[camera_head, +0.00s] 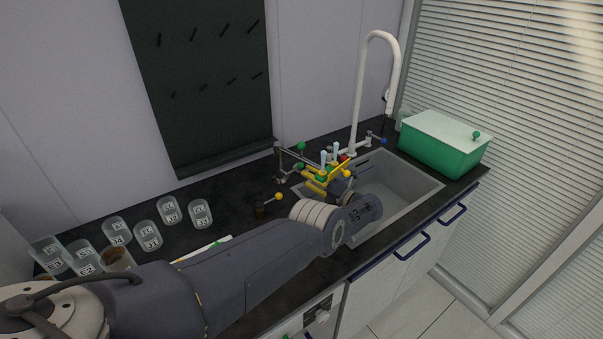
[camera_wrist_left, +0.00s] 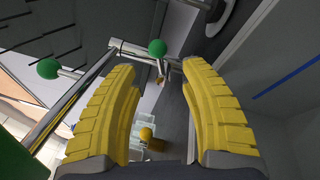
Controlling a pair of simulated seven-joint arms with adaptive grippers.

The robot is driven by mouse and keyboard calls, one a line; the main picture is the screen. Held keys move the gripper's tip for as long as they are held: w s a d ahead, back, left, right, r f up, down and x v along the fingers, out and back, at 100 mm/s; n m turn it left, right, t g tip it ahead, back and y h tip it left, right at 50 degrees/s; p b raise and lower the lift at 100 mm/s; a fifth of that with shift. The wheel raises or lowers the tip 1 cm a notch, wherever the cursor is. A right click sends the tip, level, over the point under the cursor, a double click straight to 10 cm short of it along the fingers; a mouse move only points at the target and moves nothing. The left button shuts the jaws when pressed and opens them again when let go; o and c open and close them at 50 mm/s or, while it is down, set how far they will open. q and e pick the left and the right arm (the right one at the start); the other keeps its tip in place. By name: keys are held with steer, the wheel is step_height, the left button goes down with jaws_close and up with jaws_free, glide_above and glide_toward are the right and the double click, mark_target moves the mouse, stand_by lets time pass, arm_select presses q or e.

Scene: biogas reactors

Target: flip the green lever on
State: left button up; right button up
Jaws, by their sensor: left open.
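Green ball-ended levers sit on metal pipework behind the sink. In the head view, one green knob (camera_head: 301,145) is on the upper pipe, with another just below it, close to my gripper. In the left wrist view, a green lever knob (camera_wrist_left: 157,47) shows just past the gap between my fingertips, and a second green knob (camera_wrist_left: 47,68) lies outside the left finger. I cannot tell which is the named lever. My left gripper (camera_head: 322,177) is open over the sink's back-left part, its yellow fingers (camera_wrist_left: 157,70) spread and nothing held. My right gripper is out of view.
The sink (camera_head: 400,190) has a tall white faucet (camera_head: 360,90) behind it. A green box (camera_head: 440,145) stands at the right. A yellow-knobbed lever (camera_head: 278,196) rises left of the sink. Several labelled clear containers (camera_head: 148,236) stand on the left counter.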

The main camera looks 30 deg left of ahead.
arm_select(q)
steer(key=shift+v, duration=0.9)
